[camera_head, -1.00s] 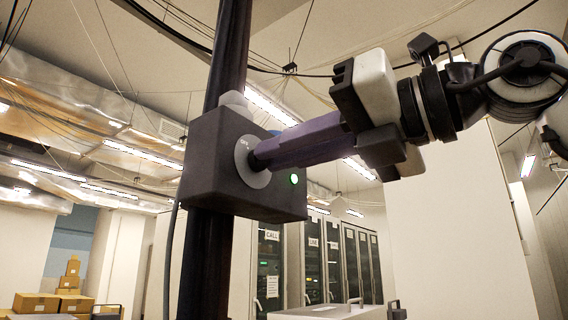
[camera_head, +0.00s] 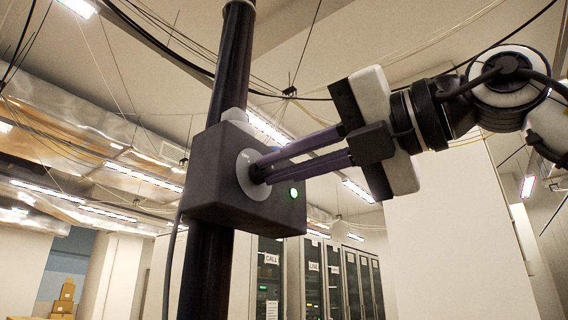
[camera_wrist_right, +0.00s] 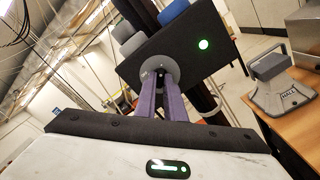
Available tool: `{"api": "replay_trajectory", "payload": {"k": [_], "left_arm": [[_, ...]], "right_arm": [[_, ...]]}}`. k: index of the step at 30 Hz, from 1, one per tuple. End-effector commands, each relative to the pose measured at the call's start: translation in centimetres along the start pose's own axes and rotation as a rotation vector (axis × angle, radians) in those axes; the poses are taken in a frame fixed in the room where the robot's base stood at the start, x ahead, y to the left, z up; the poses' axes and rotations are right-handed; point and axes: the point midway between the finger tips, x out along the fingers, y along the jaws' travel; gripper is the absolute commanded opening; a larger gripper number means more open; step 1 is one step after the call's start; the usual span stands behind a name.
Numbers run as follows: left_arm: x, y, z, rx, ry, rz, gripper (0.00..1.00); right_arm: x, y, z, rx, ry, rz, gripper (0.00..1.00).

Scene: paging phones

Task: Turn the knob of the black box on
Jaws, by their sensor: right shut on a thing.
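The black box (camera_head: 215,203) is fixed to a dark vertical pole (camera_head: 232,75). A round light-grey dial plate (camera_head: 243,186) sits on its face, with a small dark knob (camera_head: 256,174) at the centre. A green light (camera_head: 294,193) glows on the box, and it also shows in the right wrist view (camera_wrist_right: 203,44). My right gripper (camera_head: 263,171) comes in from the right with its long purple fingers shut on the knob. The fingertips largely hide the knob, also in the right wrist view (camera_wrist_right: 160,74). My left gripper is not in view.
A cable (camera_head: 172,255) hangs below the box beside the pole. Labelled cabinets (camera_head: 340,275) stand behind. In the right wrist view, a grey device (camera_wrist_right: 280,88) stands on a wooden table (camera_wrist_right: 300,120). Grey and blue caps (camera_wrist_right: 172,12) sit on top of the box.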

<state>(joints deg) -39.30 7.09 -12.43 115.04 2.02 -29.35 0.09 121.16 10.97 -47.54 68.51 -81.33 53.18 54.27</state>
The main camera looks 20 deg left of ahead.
Motion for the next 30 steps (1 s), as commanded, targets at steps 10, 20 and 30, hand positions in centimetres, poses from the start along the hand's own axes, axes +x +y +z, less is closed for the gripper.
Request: {"api": "replay_trajectory", "payload": {"k": [10, 20, 30], "left_arm": [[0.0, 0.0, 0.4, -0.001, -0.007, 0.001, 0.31], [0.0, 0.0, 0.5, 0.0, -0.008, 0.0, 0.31], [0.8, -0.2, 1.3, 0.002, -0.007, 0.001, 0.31]], "right_arm": [[-0.1, 0.1, 0.2, 0.003, -0.004, 0.003, 0.28], [-0.2, 0.0, 0.1, 0.001, -0.002, 0.002, 0.28], [-5.8, -0.1, 0.1, 0.0, -0.006, 0.002, 0.28]]}}
